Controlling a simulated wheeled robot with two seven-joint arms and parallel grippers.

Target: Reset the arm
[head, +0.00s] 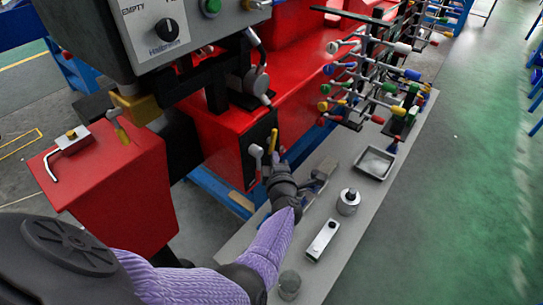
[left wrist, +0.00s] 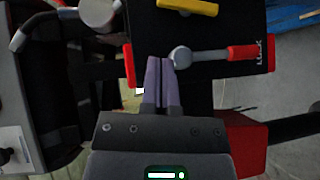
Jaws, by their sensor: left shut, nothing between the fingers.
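My left arm in its purple sleeve (head: 268,245) reaches from the lower left to the front of the red machine. My left gripper (head: 277,158) is beside the black lever panel; in the left wrist view its purple fingers (left wrist: 160,82) are together and empty. Their tips are close beside the round grey hub of a lever (left wrist: 205,54) with a red grip; I cannot tell whether they touch. A yellow handle (left wrist: 188,7) lies above this lever; it also shows in the head view (head: 273,140). My right gripper is not in view.
The red machine (head: 225,135) and grey control box (head: 185,32) stand close at the left. A grey bench (head: 318,208) carries a metal cylinder (head: 348,202), a small tray (head: 374,163) and a rack of coloured levers (head: 375,75). The green floor at right is clear.

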